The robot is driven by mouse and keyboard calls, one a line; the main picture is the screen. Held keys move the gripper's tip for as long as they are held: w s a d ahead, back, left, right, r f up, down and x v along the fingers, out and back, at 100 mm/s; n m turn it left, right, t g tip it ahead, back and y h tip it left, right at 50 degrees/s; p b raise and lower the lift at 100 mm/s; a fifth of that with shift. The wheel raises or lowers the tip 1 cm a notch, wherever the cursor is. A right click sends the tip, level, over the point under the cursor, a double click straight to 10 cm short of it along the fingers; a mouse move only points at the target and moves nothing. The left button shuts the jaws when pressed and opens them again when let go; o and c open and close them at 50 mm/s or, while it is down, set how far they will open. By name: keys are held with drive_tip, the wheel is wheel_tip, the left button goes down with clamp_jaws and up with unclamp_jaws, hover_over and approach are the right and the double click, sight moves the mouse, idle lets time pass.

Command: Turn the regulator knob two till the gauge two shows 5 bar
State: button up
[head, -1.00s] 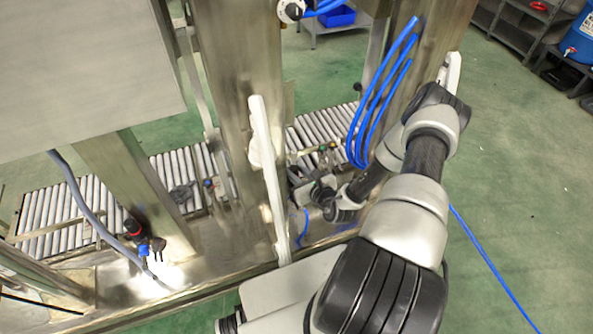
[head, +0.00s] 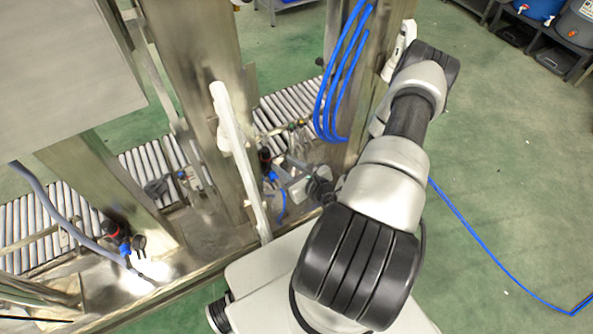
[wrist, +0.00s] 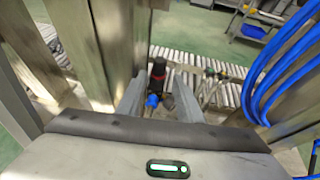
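In the wrist view a regulator stands between my fingers, with a black knob (wrist: 159,68) on top, a red ring, a blue fitting (wrist: 152,100) and a small dark gauge (wrist: 168,101) beside it. The gauge's reading is too small to tell. My gripper (wrist: 160,80) is open, its two grey fingers left and right of the regulator; contact cannot be told. Another regulator (head: 112,230) with a gauge (head: 139,242) stands at the left.
Steel posts (head: 195,90) and a white bar (head: 238,155) stand close to the left of the regulator. Blue hoses (head: 335,75) hang at its right. A roller conveyor (head: 290,110) runs behind. A grey hose (head: 60,205) leads to the left regulator. Green floor is open at right.

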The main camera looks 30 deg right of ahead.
drive_tip(key=v, duration=0.6)
drive_tip(key=shift+s, duration=0.2)
drive_tip(key=shift+r, duration=0.1)
